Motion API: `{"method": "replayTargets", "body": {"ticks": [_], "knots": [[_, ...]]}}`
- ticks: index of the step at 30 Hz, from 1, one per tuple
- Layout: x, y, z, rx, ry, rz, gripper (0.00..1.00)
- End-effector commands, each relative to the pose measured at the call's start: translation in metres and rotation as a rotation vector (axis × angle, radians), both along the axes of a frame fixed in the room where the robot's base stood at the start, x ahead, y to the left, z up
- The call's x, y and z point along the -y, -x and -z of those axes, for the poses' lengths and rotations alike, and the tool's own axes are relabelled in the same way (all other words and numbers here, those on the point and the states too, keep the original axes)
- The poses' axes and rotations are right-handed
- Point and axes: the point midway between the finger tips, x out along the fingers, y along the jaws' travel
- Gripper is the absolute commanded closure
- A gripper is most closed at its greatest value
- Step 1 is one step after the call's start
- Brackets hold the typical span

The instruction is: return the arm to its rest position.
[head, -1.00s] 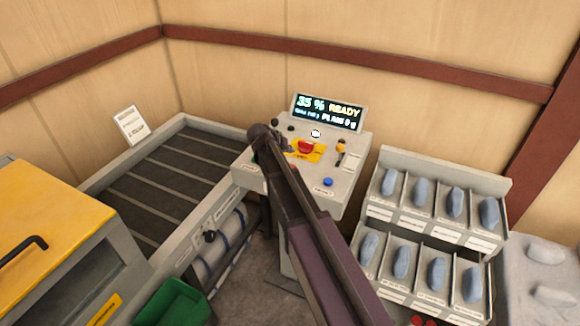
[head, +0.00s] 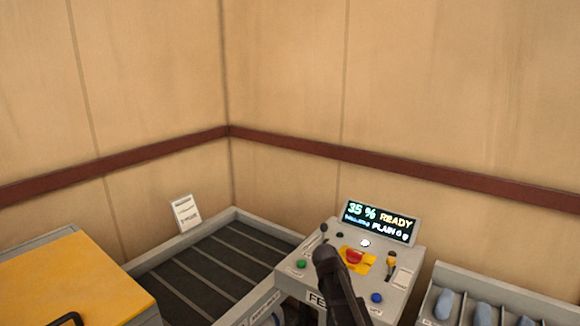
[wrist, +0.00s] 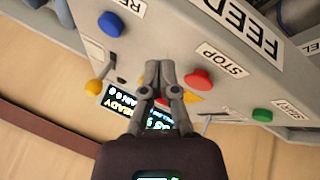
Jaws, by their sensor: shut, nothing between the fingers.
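My gripper (wrist: 160,68) is shut and empty in the wrist view, its fingertips together in front of the feeder's control panel (wrist: 215,45). The panel appears upside down there, with a red STOP button (wrist: 198,80) right of the fingers, a blue button (wrist: 109,24) and a green START button (wrist: 262,115). I cannot tell the exact gap to the panel. In the head view my dark arm (head: 340,285) rises from the bottom edge over the panel's front and hides part of it. The fingers cannot be made out there.
The console screen (head: 380,222) reads 35 % READY. A red knob (head: 353,257) on a yellow plate and a yellow-tipped lever (head: 391,260) stick up from the panel. A slatted conveyor (head: 215,270) and yellow-topped cabinet (head: 70,280) lie left; a bin rack (head: 500,285) stands right.

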Motion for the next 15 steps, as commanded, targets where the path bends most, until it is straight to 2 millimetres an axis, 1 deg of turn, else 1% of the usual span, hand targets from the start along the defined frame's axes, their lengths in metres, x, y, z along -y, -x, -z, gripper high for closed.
{"method": "replayTargets", "body": {"ticks": [1, 6, 9, 10, 12, 15], "knots": [[0.004, 0.032, 0.009, -0.04, -0.043, -0.002, 1.0], [0.003, 0.109, 0.028, -0.175, -0.21, -0.041, 1.0], [-0.002, 0.146, 0.035, -0.236, -0.303, -0.074, 1.0], [-0.004, 0.155, 0.037, -0.251, -0.327, -0.083, 1.0], [-0.008, 0.173, 0.039, -0.279, -0.376, -0.105, 1.0], [-0.013, 0.189, 0.04, -0.304, -0.423, -0.126, 1.0]]}}
